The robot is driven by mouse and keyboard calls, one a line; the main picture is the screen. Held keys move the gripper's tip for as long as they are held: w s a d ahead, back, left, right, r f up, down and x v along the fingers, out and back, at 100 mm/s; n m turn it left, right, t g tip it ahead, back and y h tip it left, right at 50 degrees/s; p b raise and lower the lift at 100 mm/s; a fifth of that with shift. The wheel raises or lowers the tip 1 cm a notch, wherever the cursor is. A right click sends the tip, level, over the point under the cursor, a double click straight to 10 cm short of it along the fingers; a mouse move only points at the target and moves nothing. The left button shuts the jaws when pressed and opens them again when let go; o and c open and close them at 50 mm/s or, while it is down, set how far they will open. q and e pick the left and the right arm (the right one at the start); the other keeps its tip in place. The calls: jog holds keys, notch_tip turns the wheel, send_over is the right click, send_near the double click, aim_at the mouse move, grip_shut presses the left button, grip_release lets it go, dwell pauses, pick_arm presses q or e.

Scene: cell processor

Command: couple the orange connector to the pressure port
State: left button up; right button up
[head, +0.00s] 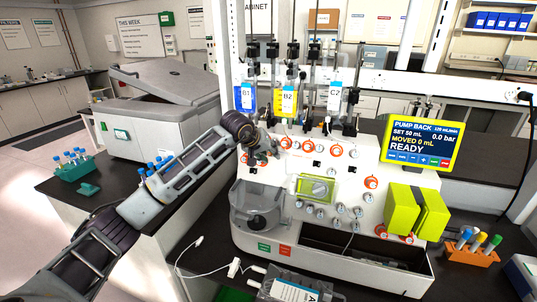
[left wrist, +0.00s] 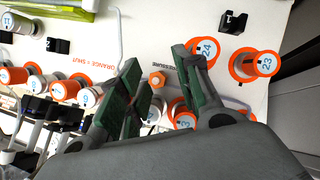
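A small orange hexagonal piece (left wrist: 157,79) sits against the white panel beside the printed word PRESSURE in the left wrist view. I take it for the orange connector; I cannot tell whether it is seated on a port. My left gripper (left wrist: 157,60) is open, its two dark green fingers on either side of this piece with space between. In the head view the left gripper (head: 264,152) is at the upper left of the white machine (head: 330,240). The orange piece cannot be picked out there. My right gripper is not in view.
Orange-ringed valve knobs (left wrist: 265,64) crowd the panel around the fingers. A pale tube (left wrist: 120,35) runs along the panel. Bags hang above the machine. A screen (head: 418,145) reads READY, 0.0 bar. A yellow-green block (head: 405,210) juts out at right.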

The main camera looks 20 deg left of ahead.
pick_arm(q)
jog(key=shift+s+r, duration=0.15)
jog(key=shift+r, duration=0.7)
jog(key=v, duration=1)
jog(key=shift+s+a, duration=0.2)
jog(key=shift+s, duration=0.35)
jog(key=shift+f, duration=0.1)
